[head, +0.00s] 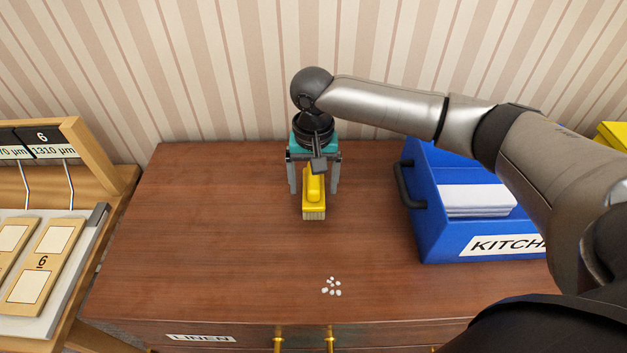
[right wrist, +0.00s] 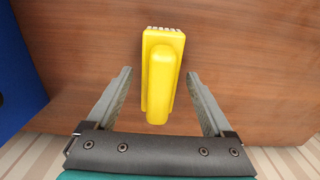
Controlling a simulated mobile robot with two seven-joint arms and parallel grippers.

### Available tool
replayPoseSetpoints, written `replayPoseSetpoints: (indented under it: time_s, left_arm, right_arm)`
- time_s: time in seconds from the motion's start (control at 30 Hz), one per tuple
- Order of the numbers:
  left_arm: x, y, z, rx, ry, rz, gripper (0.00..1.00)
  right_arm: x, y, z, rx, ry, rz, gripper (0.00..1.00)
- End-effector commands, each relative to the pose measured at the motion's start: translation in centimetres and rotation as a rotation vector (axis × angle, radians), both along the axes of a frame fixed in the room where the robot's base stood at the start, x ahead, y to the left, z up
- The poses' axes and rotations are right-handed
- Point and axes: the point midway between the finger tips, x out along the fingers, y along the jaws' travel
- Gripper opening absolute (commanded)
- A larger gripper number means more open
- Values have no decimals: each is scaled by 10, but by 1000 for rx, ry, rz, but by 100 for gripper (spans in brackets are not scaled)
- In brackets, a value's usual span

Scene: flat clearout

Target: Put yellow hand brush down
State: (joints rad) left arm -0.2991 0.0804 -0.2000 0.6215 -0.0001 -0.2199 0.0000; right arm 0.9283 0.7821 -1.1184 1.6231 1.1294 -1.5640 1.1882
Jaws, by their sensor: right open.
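The yellow hand brush (head: 314,190) lies on the brown dresser top (head: 220,230), with its pale bristles at the near end. My right gripper (head: 314,190) is above and around its handle, one finger on each side. In the right wrist view the brush (right wrist: 161,75) sits between the two open fingers of my right gripper (right wrist: 160,95), with a gap on both sides. The far end of the handle is partly hidden by my gripper in the head view. My left gripper is not in view.
A blue crate (head: 432,225) labelled KITCH... stands at right with white contents. A wooden rack with numbered tags (head: 40,265) stands at far left. The dresser's left part is clear; a striped wall is behind.

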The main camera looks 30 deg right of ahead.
Motion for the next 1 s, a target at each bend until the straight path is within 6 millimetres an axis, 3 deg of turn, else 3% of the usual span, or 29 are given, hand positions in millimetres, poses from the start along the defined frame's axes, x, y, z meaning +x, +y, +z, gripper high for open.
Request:
replayPoseSetpoints:
  time_s: [0.27, 0.7, 1.0]
  left_arm:
    - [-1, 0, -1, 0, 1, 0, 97]
    - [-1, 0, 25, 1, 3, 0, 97]
    - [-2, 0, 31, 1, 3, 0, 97]
  right_arm:
    - [0, 0, 6, 0, -1, -1, 86]
    - [1, 0, 95, 1, -3, 0, 86]
    - [0, 0, 123, 1, 0, -1, 86]
